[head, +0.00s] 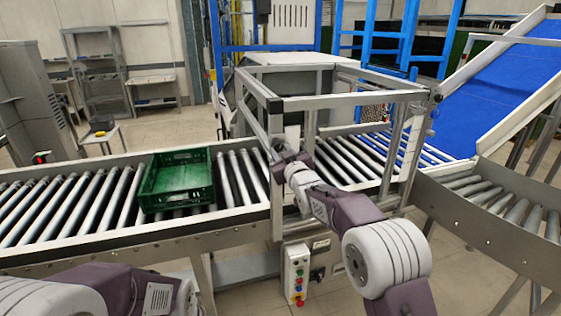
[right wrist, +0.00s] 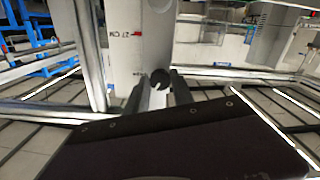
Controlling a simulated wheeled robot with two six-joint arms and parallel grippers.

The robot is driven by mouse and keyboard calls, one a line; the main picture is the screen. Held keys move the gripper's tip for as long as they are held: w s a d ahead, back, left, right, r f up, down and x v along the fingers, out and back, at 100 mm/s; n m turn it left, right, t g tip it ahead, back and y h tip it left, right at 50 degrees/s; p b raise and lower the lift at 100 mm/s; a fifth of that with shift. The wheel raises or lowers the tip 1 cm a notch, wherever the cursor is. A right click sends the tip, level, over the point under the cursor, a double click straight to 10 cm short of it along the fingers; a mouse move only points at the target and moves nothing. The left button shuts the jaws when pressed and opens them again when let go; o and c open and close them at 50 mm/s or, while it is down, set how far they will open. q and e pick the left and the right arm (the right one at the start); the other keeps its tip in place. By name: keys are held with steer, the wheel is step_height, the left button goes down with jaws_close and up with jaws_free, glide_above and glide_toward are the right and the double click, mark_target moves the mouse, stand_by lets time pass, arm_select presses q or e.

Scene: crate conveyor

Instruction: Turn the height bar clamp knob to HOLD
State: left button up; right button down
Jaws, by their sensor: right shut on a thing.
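My right gripper (head: 281,156) reaches the near left post of the metal frame (head: 317,103) over the conveyor. In the right wrist view its two fingers (right wrist: 160,92) stand on either side of a small dark round knob (right wrist: 159,77) and are shut on it. The knob sits in front of a pale upright plate (right wrist: 135,50) with a "27 CM" mark and small red marks. I cannot read a HOLD label or tell the knob's turn position. In the head view the gripper and arm hide the knob. My left arm shows at the lower left; its gripper is out of view.
A green crate (head: 178,208) lies on the roller conveyor (head: 60,244), left of the frame. A control box (head: 296,273) with coloured buttons hangs below the conveyor's near edge. A blue belt incline (head: 497,95) rises at the right.

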steer(key=n+b, duration=0.2)
steer(key=n, duration=0.1)
steer(key=shift+f+b, duration=0.2)
steer(key=shift+b, duration=0.15)
steer(key=shift+r+n+b, duration=0.15)
steer(key=shift+n+b, duration=0.65)
steer(key=shift+n, duration=0.5)
steer(key=c, duration=1.1)
jaws_free()
